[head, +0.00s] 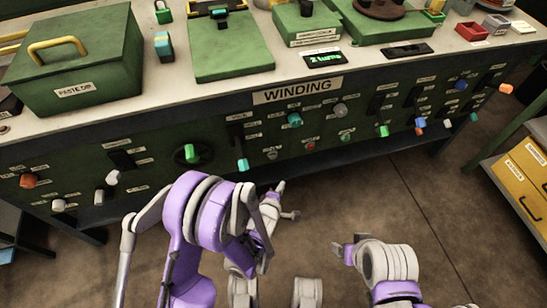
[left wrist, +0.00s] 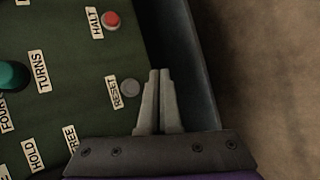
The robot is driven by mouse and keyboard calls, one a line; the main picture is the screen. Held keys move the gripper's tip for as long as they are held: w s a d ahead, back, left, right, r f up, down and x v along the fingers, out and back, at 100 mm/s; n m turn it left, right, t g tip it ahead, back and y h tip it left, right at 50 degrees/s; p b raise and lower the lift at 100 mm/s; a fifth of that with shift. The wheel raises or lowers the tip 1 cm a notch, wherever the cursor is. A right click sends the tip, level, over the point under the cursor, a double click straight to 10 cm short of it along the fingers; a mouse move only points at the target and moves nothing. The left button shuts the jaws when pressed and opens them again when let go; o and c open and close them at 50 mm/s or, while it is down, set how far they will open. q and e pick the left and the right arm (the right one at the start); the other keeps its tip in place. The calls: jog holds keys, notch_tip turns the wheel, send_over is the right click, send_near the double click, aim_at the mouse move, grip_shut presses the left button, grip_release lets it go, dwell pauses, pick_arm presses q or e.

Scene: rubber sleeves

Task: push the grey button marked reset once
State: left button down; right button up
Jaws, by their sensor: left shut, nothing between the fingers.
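The grey round button (left wrist: 131,87) labelled RESET shows in the left wrist view on the dark green panel, just left of my left gripper (left wrist: 159,73). In the head view the reset button (head: 271,155) is small, on the front panel under the WINDING sign. My left gripper (head: 280,187) is below it there. Its fingers are together with nothing between them, and they appear apart from the button. My right gripper (head: 338,249) is low in the head view, away from the panel; its fingers are not clear.
A red HALT button (left wrist: 111,20) is beyond the reset button. A teal knob (left wrist: 12,76) marked TURNS is to its left. The panel (head: 220,165) carries several other knobs and levers. A yellow-drawered cabinet (head: 525,175) stands at the right. The floor between is clear.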

pick_arm(q)
jog(key=shift+w, duration=0.1)
jog(key=w+a+b, duration=0.1)
jog(key=w+a, duration=0.1)
jog(key=w, duration=0.6)
jog(key=shift+w+a, duration=0.15)
jog(key=shift+a, duration=0.2)
dwell(1.8)
jog(key=shift+w+a, duration=0.15)
jog(key=shift+w, duration=0.25)
jog(key=shift+w+a+b, duration=0.1)
jog(key=shift+w+b, duration=0.2)
dwell(0.4)
jog(key=shift+s, duration=0.15)
jog(key=shift+s+d, duration=0.25)
jog(key=shift+s, duration=0.35)
jog(key=shift+s+d, duration=0.25)
jog(key=shift+s, duration=0.55)
jog(key=shift+s+d, duration=0.25)
jog(key=shift+s, duration=0.5)
jog(key=shift+s+d, duration=0.25)
jog(key=shift+s, duration=0.55)
